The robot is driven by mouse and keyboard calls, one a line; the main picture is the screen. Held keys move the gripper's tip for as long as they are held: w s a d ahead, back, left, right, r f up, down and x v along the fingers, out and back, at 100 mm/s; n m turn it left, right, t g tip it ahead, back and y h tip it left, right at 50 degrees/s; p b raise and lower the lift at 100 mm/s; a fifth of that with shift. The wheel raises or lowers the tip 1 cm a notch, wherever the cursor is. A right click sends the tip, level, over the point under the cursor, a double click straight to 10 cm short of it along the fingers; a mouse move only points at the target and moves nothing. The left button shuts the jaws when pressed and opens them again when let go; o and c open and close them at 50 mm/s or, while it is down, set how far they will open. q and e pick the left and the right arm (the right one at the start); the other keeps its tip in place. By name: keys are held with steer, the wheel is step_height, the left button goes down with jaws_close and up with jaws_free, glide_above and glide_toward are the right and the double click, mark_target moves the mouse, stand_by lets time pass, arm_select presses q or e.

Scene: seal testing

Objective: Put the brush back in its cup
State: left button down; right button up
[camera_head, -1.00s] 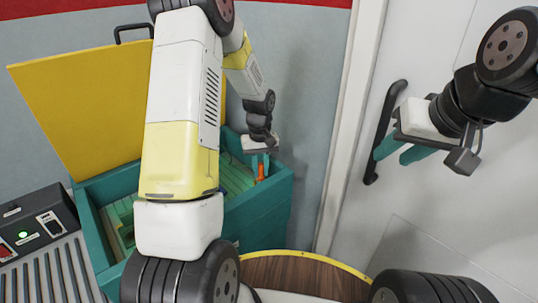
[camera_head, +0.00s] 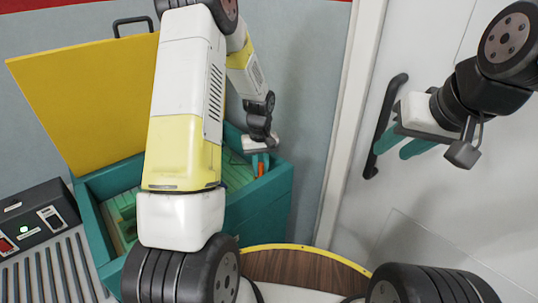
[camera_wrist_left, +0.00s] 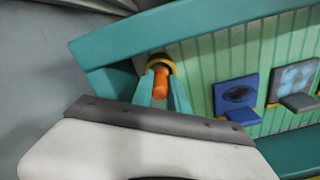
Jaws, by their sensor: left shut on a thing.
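My left gripper (camera_head: 260,164) is shut on the orange handle of the brush (camera_head: 261,169), at the right inner corner of the open teal box (camera_head: 262,212). In the left wrist view, the orange handle (camera_wrist_left: 161,82) shows between the teal fingers (camera_wrist_left: 161,92). A dark round thing with a yellow rim (camera_wrist_left: 158,59), seemingly the cup, lies right behind the handle against the box wall. I cannot tell whether the brush's end is inside it; the bristles are hidden. My right gripper (camera_head: 396,146) is empty and open, in front of the white door.
The yellow lid (camera_head: 85,95) stands open at the box's back. A control box (camera_head: 40,228) with switches and a grey slatted surface (camera_head: 55,275) are at left. A black door handle (camera_head: 385,125) is near my right gripper.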

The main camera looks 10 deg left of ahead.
arm_select(q)
steer(key=shift+f, duration=0.35)
stand_by(0.3)
steer(key=c, duration=1.2)
jaws_free()
steer(key=shift+r, duration=0.1)
steer(key=shift+r, duration=4.65)
